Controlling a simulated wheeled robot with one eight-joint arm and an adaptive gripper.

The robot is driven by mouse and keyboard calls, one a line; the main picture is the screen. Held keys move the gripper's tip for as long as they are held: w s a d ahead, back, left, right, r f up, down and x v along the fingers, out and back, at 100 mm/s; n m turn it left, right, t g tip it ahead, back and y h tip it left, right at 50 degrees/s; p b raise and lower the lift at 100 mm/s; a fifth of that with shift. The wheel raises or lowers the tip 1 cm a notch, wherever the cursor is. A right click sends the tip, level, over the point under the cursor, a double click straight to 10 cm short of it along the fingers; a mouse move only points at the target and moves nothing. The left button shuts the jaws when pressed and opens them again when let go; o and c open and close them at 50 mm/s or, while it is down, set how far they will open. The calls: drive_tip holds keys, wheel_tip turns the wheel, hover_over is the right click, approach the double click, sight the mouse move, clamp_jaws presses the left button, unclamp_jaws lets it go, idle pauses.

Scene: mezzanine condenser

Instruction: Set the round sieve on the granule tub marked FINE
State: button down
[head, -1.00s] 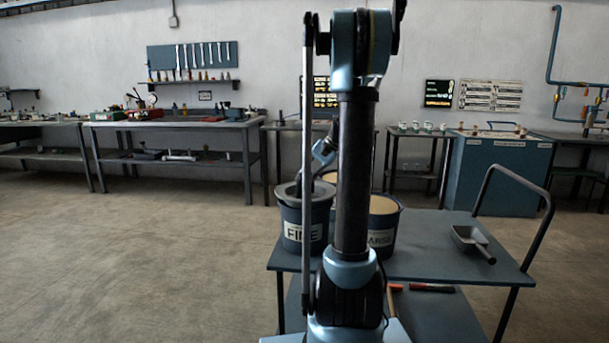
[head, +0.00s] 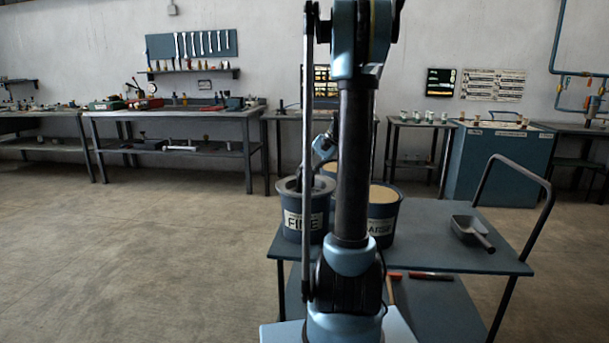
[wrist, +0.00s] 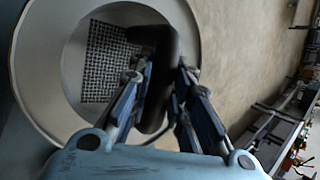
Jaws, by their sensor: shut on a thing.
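The round sieve is a pale grey ring with dark square mesh (wrist: 104,60), seen from above in the wrist view. In the head view the sieve (head: 286,186) shows as a grey rim at the top of the blue tub marked FINE (head: 304,224). My gripper (wrist: 158,78) is shut on the sieve's dark upright part, at the right side of the ring. In the head view my gripper (head: 309,174) is at the tub's mouth, partly hidden by my arm. I cannot tell whether the sieve rests fully on the tub rim.
A second tub (head: 383,216), its label partly hidden, stands to the right with pale granules inside. A scoop (head: 468,229) lies on the cart (head: 430,246), whose right top is otherwise clear. Workbenches (head: 178,114) line the wall.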

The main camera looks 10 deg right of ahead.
drive_tip(key=shift+f, duration=0.4)
drive_tip(key=c, duration=1.4)
unclamp_jaws()
